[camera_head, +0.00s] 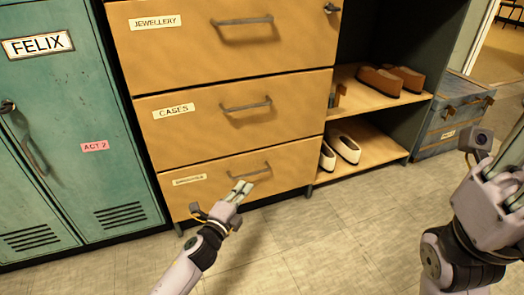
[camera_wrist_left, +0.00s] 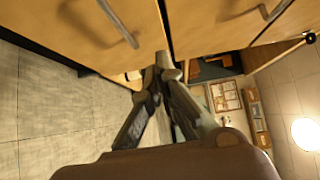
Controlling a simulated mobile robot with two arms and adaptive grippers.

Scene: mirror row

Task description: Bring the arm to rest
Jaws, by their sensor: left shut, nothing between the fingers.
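My left gripper (camera_head: 240,190) is in front of the bottom drawer (camera_head: 222,186), just below and left of its handle (camera_head: 249,174). Its fingers are together with nothing between them. In the left wrist view the closed fingers (camera_wrist_left: 161,66) point toward the drawer fronts, with one handle (camera_wrist_left: 118,22) at the upper left, apart from them. My right gripper (camera_head: 507,185) is at the right edge of the head view, raised over the floor; whether its fingers are open cannot be made out.
The CASES drawer (camera_head: 215,128) and JEWELLERY drawer (camera_head: 173,50) are above, looking shut. A teal FELIX locker (camera_head: 72,100) stands left. Shelves with white shoes (camera_head: 346,148) and brown shoes (camera_head: 380,80) are right, then a blue trunk (camera_head: 436,120). The tiled floor (camera_head: 320,235) in front is clear.

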